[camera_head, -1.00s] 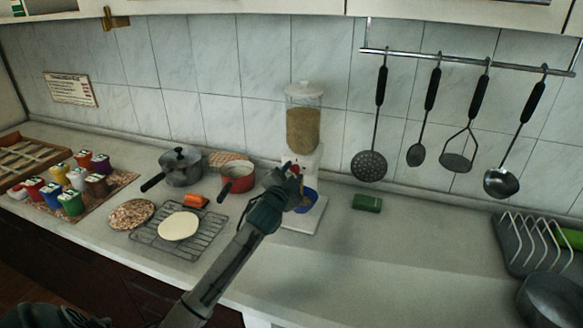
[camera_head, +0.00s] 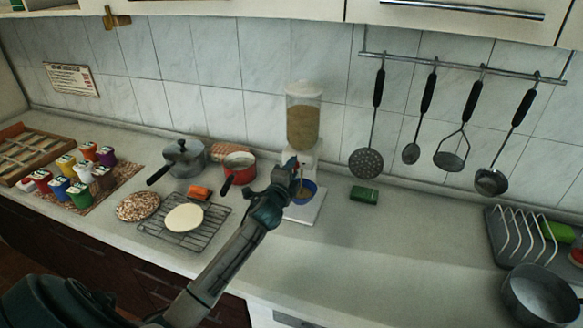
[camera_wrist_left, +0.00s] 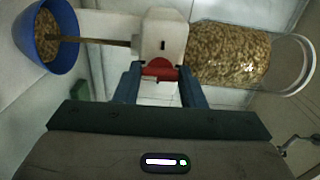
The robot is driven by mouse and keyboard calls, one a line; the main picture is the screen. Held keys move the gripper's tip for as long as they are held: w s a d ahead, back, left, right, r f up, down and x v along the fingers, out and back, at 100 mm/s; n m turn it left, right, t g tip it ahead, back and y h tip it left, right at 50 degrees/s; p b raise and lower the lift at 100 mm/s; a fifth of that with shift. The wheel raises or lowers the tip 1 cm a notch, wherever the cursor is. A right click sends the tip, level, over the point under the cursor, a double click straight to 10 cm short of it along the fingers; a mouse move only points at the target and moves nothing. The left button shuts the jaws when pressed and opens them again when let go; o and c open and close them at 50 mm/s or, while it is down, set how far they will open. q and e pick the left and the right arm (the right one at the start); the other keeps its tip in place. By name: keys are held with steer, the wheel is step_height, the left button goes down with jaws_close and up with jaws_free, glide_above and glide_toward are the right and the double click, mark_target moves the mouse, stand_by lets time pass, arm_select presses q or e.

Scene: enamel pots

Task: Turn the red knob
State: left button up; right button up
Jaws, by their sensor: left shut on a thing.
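The grain dispenser (camera_head: 303,125) stands on the counter against the tiled wall, with a clear hopper and white body. Its red knob (camera_wrist_left: 160,69) shows in the left wrist view between my fingertips. My left gripper (camera_wrist_left: 160,78) is shut on the knob; in the head view the gripper (camera_head: 292,172) is at the dispenser's front and hides the knob. A stream of grain (camera_wrist_left: 95,41) runs from the spout into the blue bowl (camera_wrist_left: 70,62), which has grain in it. The bowl (camera_head: 308,187) stands on the dispenser's base. My right gripper is not in view.
A red pot (camera_head: 238,162) and a grey pot (camera_head: 183,160) stand left of the dispenser, behind a wire rack (camera_head: 208,232). A green sponge (camera_head: 364,194) lies to the right. Utensils hang on the wall rail. The counter's right middle is clear.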

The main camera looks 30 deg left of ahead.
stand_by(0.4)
arm_select(q)
steer(key=o, duration=1)
steer(key=b+v, duration=0.3)
steer(key=v, duration=0.7)
steer(key=shift+s+b, duration=0.4)
